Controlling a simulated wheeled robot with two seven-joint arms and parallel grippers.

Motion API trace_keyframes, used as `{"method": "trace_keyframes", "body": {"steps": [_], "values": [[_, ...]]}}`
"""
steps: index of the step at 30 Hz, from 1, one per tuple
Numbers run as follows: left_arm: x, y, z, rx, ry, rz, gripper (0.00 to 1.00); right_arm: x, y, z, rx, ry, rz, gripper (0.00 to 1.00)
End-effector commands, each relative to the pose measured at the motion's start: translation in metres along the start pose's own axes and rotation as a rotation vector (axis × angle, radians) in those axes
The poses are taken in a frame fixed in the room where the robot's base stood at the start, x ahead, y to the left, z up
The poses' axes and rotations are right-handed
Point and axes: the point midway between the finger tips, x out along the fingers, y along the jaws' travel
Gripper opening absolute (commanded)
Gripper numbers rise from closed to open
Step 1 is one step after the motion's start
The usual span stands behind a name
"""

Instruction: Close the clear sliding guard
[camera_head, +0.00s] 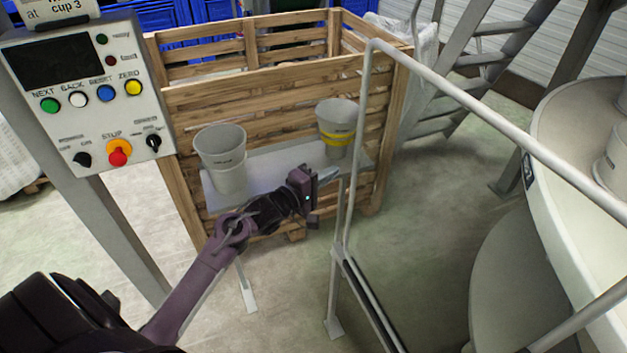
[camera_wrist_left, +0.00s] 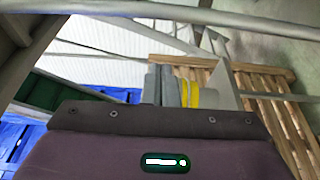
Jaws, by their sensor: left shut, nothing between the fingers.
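My right gripper is out of view.
Behind my left arm, a shelf (camera_head: 275,167) on a wooden crate (camera_head: 270,85) holds a plain grey cup (camera_head: 222,158) and a yellow-banded cup (camera_head: 337,122). A control panel (camera_head: 85,95) stands at left. A large round pale machine (camera_head: 575,140) fills the right.

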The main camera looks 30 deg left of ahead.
Motion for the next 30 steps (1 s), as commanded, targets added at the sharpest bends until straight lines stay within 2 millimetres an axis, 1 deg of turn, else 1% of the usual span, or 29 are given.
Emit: {"method": "trace_keyframes", "body": {"steps": [1,3,7,13,18,30], "values": [[0.010,0.003,0.000,-0.001,0.001,0.002,0.00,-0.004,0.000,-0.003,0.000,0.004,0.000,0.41],[0.020,0.003,0.000,0.000,0.000,0.001,0.00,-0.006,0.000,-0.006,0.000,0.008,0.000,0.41],[0.010,0.002,0.020,-0.002,-0.001,-0.003,0.00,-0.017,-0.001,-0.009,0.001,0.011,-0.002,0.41],[0.005,0.001,0.035,-0.001,0.000,-0.001,0.00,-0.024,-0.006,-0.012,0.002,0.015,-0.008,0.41],[0.003,0.000,0.038,0.000,0.001,0.000,0.00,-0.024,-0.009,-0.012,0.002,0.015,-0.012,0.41],[0.004,0.000,0.038,-0.001,0.000,-0.001,0.00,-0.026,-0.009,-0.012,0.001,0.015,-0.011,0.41]]}}
